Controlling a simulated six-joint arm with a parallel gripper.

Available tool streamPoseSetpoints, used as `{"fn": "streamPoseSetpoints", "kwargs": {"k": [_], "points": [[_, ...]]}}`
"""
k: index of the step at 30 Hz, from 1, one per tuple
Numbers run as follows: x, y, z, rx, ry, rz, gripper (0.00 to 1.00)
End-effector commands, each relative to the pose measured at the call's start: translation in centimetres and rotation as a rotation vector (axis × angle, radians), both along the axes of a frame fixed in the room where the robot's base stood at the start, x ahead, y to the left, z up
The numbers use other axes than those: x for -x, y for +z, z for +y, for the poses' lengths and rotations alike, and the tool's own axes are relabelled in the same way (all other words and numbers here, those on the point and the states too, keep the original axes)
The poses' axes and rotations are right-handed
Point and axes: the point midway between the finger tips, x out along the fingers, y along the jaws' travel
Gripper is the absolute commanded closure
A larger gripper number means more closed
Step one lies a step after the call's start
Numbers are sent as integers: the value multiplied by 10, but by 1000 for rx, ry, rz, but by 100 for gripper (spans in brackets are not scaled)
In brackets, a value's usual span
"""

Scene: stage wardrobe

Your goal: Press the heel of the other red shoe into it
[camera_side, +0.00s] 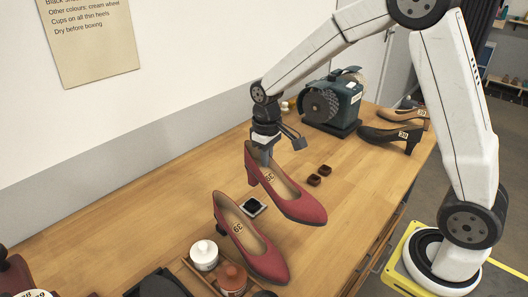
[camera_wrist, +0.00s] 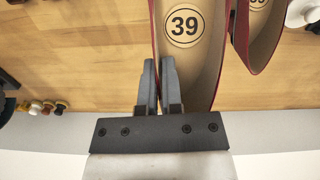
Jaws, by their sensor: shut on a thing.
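My gripper (camera_side: 265,155) is shut on the back rim of a red shoe (camera_side: 292,200) marked 39. In the wrist view the closed fingers (camera_wrist: 160,85) pinch the heel end of this shoe (camera_wrist: 222,75). The held shoe points its toe to the lower right; whether its heel touches the bench is hard to tell. A second red shoe (camera_side: 262,256) stands in front of it, partly seen in the wrist view (camera_wrist: 262,45). A black pad in a pale square tray (camera_side: 254,207) lies between the two shoes.
Two small dark brown cups (camera_side: 314,180) lie right of the held shoe. A grinder (camera_side: 335,100) and black (camera_side: 390,136) and tan shoes (camera_side: 400,114) stand behind. A white jar (camera_side: 204,254) and a red-brown jar (camera_side: 232,277) stand at the front.

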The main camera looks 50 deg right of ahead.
Motion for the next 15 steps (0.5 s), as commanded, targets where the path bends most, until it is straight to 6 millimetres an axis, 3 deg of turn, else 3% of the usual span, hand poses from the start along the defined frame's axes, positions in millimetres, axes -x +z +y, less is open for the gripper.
{"fn": "streamPoseSetpoints", "kwargs": {"k": [15], "points": [[-4, -5, 4, 0, -1, 0, 100]]}}
